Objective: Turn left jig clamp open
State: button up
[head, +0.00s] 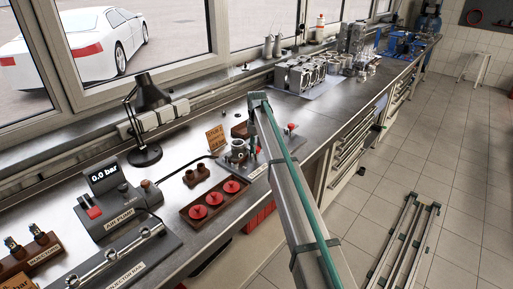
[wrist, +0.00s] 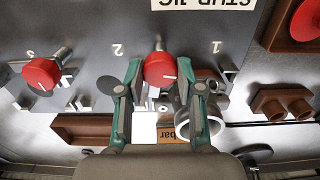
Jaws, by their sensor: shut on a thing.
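The stud jig is a grey metal plate; it shows in the wrist view (wrist: 95,95) upside down, marked 1, 2 and 3. My gripper (wrist: 160,72) has its green fingers on both sides of a red clamp knob (wrist: 160,71) with a white line, between marks 1 and 2. It is shut on this knob. A second red clamp knob (wrist: 41,74) stands near mark 3; a red knob also shows beyond my gripper in the head view (head: 290,127). In the head view my gripper (head: 253,158) points down at the jig, and the held knob is hidden.
A hollow metal cylinder (wrist: 197,118) is close beside my finger. A brown tray of red parts (head: 187,216) lies left of the jig. An orange card (head: 215,138) stands behind. The air pump (head: 118,210) and a black lamp (head: 146,155) are further left.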

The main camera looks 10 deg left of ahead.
jog(key=m+b, duration=0.1)
jog(key=m, duration=0.3)
jog(key=shift+m, duration=0.3)
jog(key=m, duration=0.3)
jog(key=shift+m+b, duration=0.3)
jog(key=m, duration=0.4)
jog(key=shift+b, duration=0.3)
jog(key=shift+m, duration=1.8)
jog(key=o, duration=1.2)
jog(key=shift+c, duration=0.2)
jog(key=shift+r, duration=0.1)
notch_tip(320, 180, up, 12)
